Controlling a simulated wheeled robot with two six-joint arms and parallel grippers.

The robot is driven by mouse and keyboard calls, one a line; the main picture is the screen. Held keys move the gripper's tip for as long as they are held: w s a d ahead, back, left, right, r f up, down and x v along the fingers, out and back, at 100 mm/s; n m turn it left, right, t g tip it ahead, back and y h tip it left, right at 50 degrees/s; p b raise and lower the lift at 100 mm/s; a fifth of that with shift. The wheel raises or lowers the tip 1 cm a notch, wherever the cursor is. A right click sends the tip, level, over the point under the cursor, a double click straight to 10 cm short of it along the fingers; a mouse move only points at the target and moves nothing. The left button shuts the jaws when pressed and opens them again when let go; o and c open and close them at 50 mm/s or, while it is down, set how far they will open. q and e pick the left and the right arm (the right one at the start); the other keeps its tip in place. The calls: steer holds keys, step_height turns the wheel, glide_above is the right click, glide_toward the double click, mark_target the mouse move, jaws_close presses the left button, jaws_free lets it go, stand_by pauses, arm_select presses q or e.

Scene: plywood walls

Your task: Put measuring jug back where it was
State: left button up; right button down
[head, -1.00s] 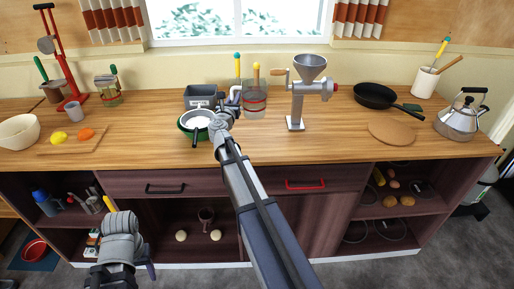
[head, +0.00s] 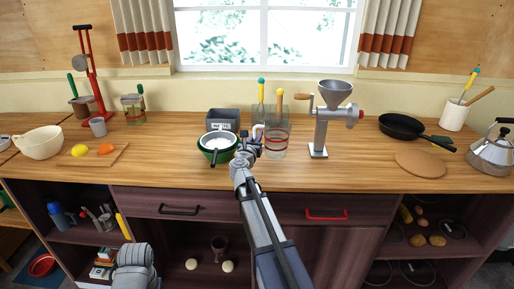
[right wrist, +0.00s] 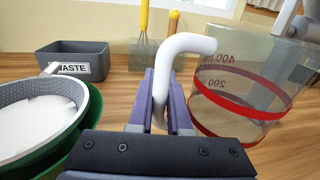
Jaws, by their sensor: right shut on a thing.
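The measuring jug (head: 276,141) is clear with red bands and a white handle. It is upright at the back middle of the counter, left of the grinder; in the right wrist view the jug (right wrist: 245,85) fills the right side. My right gripper (head: 251,141) is left of the jug and shut on its white handle; the fingers (right wrist: 162,95) are on either side of the handle in the wrist view. I cannot tell whether the jug's base touches the counter. My left arm (head: 136,268) is at the lower left; its fingers do not show clearly.
A green bowl with a sieve (head: 217,146) is close left of my right gripper. A grey waste bin (head: 222,120) and a utensil holder (right wrist: 150,54) are behind. The metal grinder (head: 320,125) is right of the jug. Bare counter (head: 300,177) lies in front.

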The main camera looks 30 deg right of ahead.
steer(key=shift+f+b, duration=1.65)
steer(key=shift+f, duration=0.15)
steer(key=shift+f, duration=0.25)
steer(key=c, duration=0.9)
jaws_free()
steer(key=shift+r, duration=0.1)
steer(key=shift+o, duration=0.2)
steer(key=shift+r, duration=0.15)
steer(key=v, duration=1.2)
